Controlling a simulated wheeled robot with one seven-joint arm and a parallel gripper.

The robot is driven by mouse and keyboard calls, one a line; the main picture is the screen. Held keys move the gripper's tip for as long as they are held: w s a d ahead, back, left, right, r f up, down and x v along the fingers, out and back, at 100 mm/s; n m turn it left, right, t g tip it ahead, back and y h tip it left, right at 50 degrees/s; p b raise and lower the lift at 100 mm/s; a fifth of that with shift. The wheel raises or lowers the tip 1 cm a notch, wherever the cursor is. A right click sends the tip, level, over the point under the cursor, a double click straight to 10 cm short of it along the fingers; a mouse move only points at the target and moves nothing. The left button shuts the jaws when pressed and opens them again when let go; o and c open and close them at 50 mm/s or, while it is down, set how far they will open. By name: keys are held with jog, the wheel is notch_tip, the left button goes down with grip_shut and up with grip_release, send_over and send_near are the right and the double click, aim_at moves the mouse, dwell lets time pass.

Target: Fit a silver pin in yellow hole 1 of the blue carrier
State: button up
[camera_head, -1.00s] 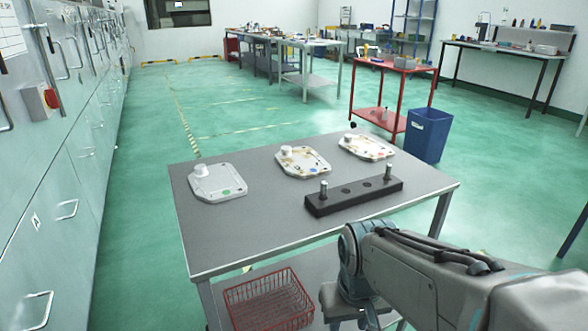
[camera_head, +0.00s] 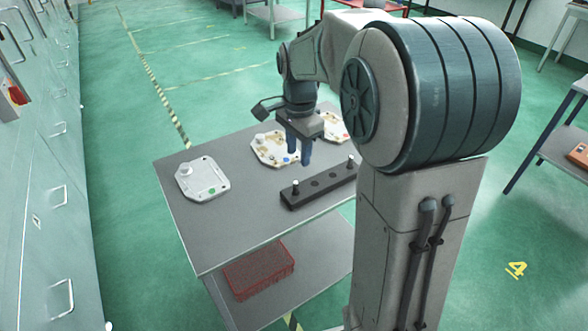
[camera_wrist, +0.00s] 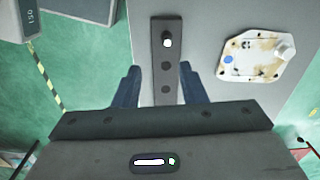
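A black block (camera_head: 318,192) lies on the grey table, with two dark empty holes in its middle. One silver pin (camera_head: 295,187) stands at its left end and another silver pin (camera_head: 351,160) at its right end. In the wrist view one pin (camera_wrist: 167,42) shows; the other is hidden. The carrier with a blue dot (camera_head: 264,151) lies behind the block; it also shows in the wrist view (camera_wrist: 250,68). Its yellow holes are too small to tell. My gripper (camera_head: 300,160) is open and empty, pointing down above the block, with its fingers either side of it in the wrist view.
A white carrier with a green dot (camera_head: 195,187) lies at the table's left. Another carrier (camera_head: 335,128) is partly behind my gripper. A red wire basket (camera_head: 260,270) sits on the lower shelf. The front left of the tabletop (camera_head: 205,240) is clear.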

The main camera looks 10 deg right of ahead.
aim_at(296, 182)
jog(key=shift+m, duration=0.4)
jog(key=f, duration=0.4)
jog(key=w+f, duration=0.1)
jog(key=f, duration=0.3)
jog(key=f+p, duration=0.1)
jog(key=f, duration=0.3)
jog(key=shift+w+a+f, duration=0.15)
jog(key=shift+f, duration=0.2)
grip_shut()
